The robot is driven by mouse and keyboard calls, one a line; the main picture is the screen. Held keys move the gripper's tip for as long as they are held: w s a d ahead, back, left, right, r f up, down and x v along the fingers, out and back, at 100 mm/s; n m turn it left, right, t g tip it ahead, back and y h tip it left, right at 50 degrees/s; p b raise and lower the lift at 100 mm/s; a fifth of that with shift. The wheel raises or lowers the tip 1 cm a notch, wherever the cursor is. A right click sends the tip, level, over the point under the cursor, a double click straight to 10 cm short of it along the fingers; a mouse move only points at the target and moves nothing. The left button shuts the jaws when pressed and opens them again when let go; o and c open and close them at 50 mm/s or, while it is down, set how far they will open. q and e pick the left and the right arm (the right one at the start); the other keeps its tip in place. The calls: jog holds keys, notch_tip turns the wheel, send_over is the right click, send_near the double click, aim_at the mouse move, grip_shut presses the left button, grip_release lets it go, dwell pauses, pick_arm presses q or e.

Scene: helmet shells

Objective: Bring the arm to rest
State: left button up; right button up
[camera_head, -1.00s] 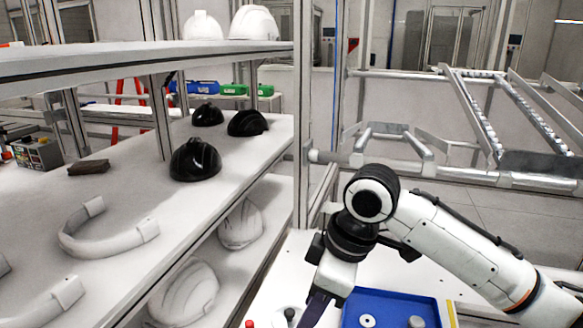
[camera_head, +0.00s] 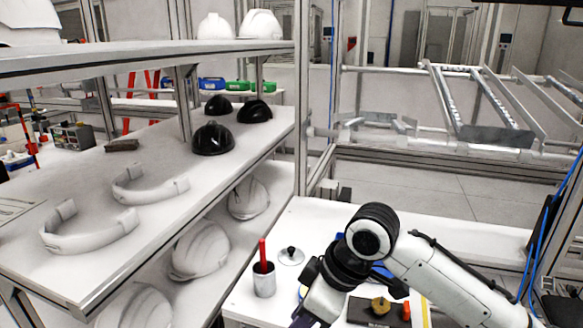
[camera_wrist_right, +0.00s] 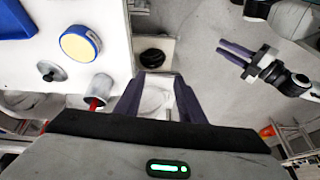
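My right arm (camera_head: 435,268) comes in from the right in the head view and bends down over the white table. Its gripper (camera_head: 303,320) is cut off at the bottom edge there. In the right wrist view the right gripper (camera_wrist_right: 159,78) has its two purple fingers apart with nothing held between them. A pale rounded shape shows beyond the gap. My left gripper (camera_wrist_right: 221,46) shows at the upper right of the wrist view, its purple fingers apart and empty. The left arm is not in the head view.
A shelf (camera_head: 80,250) on the left holds black helmet shells (camera_head: 212,139) and curved white parts (camera_head: 150,184). White shells (camera_head: 200,250) lie below. The table (camera_head: 325,225) carries a metal cup (camera_head: 264,281) with a red item and a knobbed disc (camera_head: 291,256). A frame post (camera_head: 301,110) stands between.

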jog(key=s+f+m+t+y, duration=0.15)
jog(key=f+m, duration=0.25)
jog(key=f, duration=0.5)
jog(key=s+f+m+t+y, duration=0.1)
jog(key=s+f+m+t, duration=0.2)
jog(key=f, duration=0.5)
jog(key=s+d+f+m+t+h, duration=0.1)
jog(key=s+d+f+m+h, duration=0.1)
jog(key=s+d+f, duration=0.3)
jog(key=s+d+f+m+t+h, duration=0.1)
jog(key=s+d+f+m+h, duration=0.1)
jog(key=s+d+f, duration=0.4)
jog(key=s+d+h, duration=0.1)
jog(key=s+d, duration=0.4)
jog(key=shift+f+t, duration=0.25)
jog(key=shift+t, duration=0.1)
